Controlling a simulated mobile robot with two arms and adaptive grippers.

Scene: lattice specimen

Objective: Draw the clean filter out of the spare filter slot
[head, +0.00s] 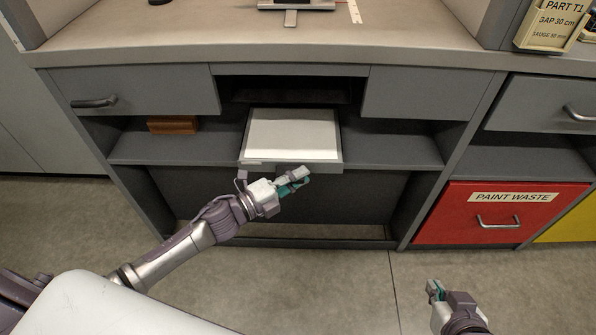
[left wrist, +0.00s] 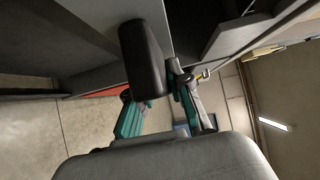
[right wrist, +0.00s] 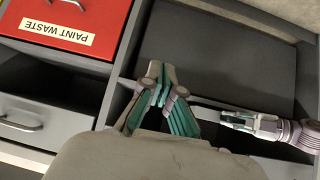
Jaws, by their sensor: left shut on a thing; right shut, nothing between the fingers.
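The clean filter (head: 293,133) is a white panel in a grey frame. It juts forward below the dark slot (head: 285,90) between two grey drawer fronts; whether its rear end is still inside the slot I cannot tell.
A brown block (head: 172,125) lies on the left of the shelf (head: 395,147). A red "PAINT WASTE" drawer (head: 497,228) stands at the right. The counter (head: 400,42) overhangs above. The floor (head: 330,285) in front is clear.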

